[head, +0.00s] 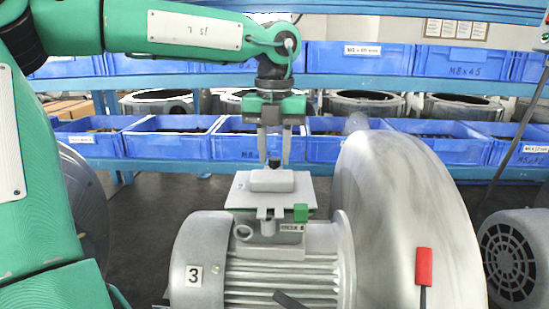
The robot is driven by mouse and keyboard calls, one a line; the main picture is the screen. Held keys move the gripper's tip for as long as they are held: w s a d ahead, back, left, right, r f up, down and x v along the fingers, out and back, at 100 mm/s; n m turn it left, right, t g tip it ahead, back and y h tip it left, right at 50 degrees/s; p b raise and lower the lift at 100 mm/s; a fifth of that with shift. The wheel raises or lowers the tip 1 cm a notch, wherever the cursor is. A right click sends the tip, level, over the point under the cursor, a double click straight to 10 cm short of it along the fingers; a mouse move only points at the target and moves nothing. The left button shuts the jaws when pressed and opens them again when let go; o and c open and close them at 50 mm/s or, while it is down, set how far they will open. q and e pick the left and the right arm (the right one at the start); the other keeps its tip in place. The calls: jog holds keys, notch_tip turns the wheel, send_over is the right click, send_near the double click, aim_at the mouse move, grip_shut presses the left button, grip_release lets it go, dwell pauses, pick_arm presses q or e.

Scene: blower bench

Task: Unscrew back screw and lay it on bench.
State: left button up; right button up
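The blower's motor (262,270) is grey, ribbed and marked 3, with a small box (277,232) on top. A small dark screw-like piece (274,162) stands upright at the block's top edge, probably the back screw. My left gripper (274,160) points straight down over it, one finger on each side. A gap shows between the fingers, so it looks open. I cannot tell whether a finger touches the piece. My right gripper is not in view.
A large grey blower housing (400,210) rises right of the motor. Behind are shelves with blue bins (175,138). Another grey motor (513,258) is at right.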

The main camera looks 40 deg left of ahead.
pick_arm(q)
jog(key=m+p, duration=0.1)
jog(key=m, duration=0.3)
jog(key=shift+r, duration=0.1)
jog(key=m+p, duration=0.1)
jog(key=m, duration=0.2)
jog(key=shift+m+p, duration=0.3)
jog(key=shift+p, duration=0.05)
jog(key=m+p, duration=0.1)
jog(key=m, duration=0.2)
jog(key=shift+m, duration=0.4)
jog(key=shift+m+p, duration=0.5)
jog(key=shift+m, duration=0.6)
jog(key=shift+m+p, duration=0.35)
jog(key=shift+m, duration=1.35)
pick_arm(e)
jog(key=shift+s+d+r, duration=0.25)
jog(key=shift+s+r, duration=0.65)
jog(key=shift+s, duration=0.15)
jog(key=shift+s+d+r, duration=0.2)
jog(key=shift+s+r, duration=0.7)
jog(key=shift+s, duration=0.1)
